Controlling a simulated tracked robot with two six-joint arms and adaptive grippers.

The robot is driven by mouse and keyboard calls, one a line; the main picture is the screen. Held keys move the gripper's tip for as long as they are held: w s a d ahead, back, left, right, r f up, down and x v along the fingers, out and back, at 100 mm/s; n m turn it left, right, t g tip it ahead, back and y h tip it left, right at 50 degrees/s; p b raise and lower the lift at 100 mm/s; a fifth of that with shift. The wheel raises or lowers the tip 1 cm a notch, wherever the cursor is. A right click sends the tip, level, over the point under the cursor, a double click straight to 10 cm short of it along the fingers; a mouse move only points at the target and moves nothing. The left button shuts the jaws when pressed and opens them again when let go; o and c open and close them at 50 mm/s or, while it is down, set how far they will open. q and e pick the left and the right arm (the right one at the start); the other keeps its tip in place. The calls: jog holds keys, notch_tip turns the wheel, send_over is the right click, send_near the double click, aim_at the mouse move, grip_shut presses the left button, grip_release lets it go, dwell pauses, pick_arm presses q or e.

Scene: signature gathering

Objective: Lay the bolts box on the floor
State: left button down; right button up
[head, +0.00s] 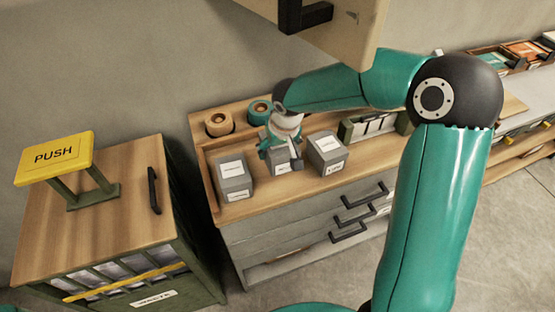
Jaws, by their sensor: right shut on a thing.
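Three small grey boxes with white labels stand in a row on the wooden counter (255,208). They are a left box (235,183), a middle box (285,167) and a right box (326,154). The labels are too small to read, so I cannot tell which is the bolts box. My right gripper (281,155) points down over the middle box and is shut on it. The gripper hides part of its top. I cannot tell whether this box still touches the counter. The floor (318,290) shows at the lower middle. My left gripper is not in view.
A waste cabinet (90,230) with a yellow PUSH sign (54,157) stands left. Drawers with black handles (350,232) front the counter. Two tape rolls (219,124) lie at the back. A cupboard (340,30) overhangs above. Bare floor lies before the drawers.

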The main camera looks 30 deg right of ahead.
jog(key=shift+f, duration=2.6)
jog(key=shift+f, duration=0.1)
jog(key=o, duration=1.5)
